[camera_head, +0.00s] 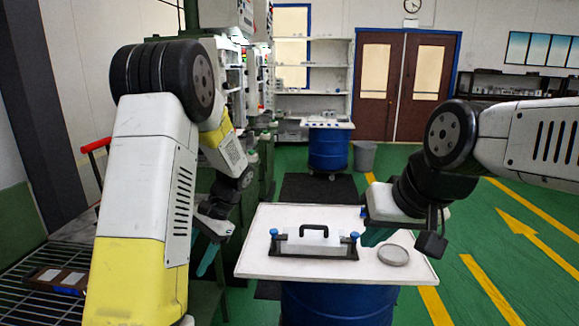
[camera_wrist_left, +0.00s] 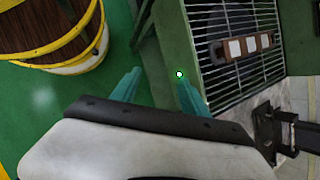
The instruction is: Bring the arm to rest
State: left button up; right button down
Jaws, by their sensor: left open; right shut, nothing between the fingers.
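My left gripper (camera_head: 207,254) hangs at the left of the white tabletop in the head view, clear of it. Its teal fingers also show in the left wrist view (camera_wrist_left: 158,86), apart, with nothing between them. My right gripper (camera_head: 378,236) is over the right side of the tabletop, pointing down, shut and empty. Whether its tip touches the tabletop I cannot tell. Its arm comes in from the right edge.
The white tabletop (camera_head: 262,222) on a blue drum (camera_head: 335,305) bears a black-handled plate (camera_head: 313,240) and a round dish (camera_head: 393,255). A wire rack (camera_wrist_left: 225,85) holds a brown block (camera_wrist_left: 246,47). A yellow-hooped barrel (camera_wrist_left: 48,30) stands on the green floor.

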pick_arm(q)
jog(key=s+d+r+n+t+h, duration=0.2)
jog(key=s+d+r+t+h, duration=0.1)
jog(key=s+r, duration=0.5)
jog(key=s+d+r+n+t+h, duration=0.3)
jog(key=s+d+r+t, duration=0.3)
jog(key=r, duration=0.4)
jog(key=shift+s+d+r+t+h, duration=0.15)
jog(key=shift+s+d+t+h, duration=0.25)
jog(key=shift+s+h, duration=0.55)
jog(key=shift+s+d, duration=0.1)
jog(key=shift+s, duration=0.05)
